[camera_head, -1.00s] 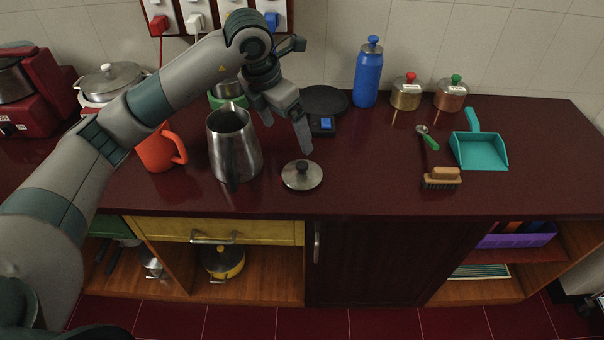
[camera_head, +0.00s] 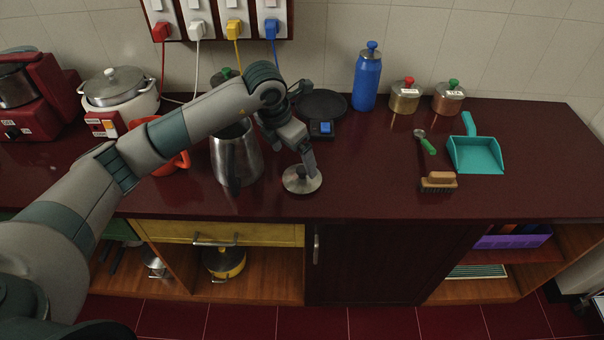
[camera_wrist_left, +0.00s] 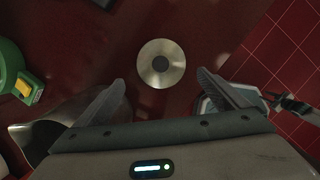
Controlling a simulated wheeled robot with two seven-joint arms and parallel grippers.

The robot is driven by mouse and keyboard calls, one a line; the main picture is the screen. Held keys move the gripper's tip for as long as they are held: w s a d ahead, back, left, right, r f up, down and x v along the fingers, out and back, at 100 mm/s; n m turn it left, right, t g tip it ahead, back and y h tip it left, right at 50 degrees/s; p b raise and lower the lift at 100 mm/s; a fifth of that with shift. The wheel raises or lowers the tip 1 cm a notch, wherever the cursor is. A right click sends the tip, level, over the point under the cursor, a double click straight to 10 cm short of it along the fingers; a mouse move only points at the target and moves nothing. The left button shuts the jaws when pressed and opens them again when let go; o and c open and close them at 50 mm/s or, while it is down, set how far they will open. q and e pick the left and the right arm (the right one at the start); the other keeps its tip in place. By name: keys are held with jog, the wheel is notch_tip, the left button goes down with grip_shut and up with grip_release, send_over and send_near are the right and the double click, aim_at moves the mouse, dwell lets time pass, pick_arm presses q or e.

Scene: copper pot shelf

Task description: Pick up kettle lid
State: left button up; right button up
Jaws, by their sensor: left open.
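The kettle lid (camera_head: 302,181) is a round steel disc with a dark knob, lying flat on the dark red counter. My left gripper (camera_head: 298,160) is just above and behind the lid, its fingers pointing down; one finger overlaps the lid in the head view. In the left wrist view, the lid (camera_wrist_left: 161,64) lies ahead of and between the two spread fingers of the gripper (camera_wrist_left: 162,92), with nothing held. The steel kettle (camera_head: 236,158) stands open-topped to the left of the lid, partly hidden by my arm. My right gripper is not in view.
An orange mug (camera_head: 172,163) is left of the kettle, partly behind my arm. A brush (camera_head: 438,181) and teal dustpan (camera_head: 475,154) lie to the right. The counter between lid and brush is clear.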

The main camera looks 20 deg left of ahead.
aim_at(301, 169)
pick_arm(q)
jog(key=shift+p+x, duration=0.5)
jog(key=shift+x, duration=1.55)
jog(key=shift+w+d+f+p, duration=0.2)
jog(key=shift+f+p, duration=0.25)
jog(key=shift+p, duration=0.2)
jog(key=p+x, duration=0.1)
jog(key=x, duration=0.2)
jog(key=shift+w+d+p, duration=0.1)
jog(key=shift+w+p, duration=0.05)
jog(key=shift+p, duration=0.2)
jog(key=shift+w+f, duration=0.1)
jog(key=shift+f, duration=0.4)
jog(key=c, duration=0.8)
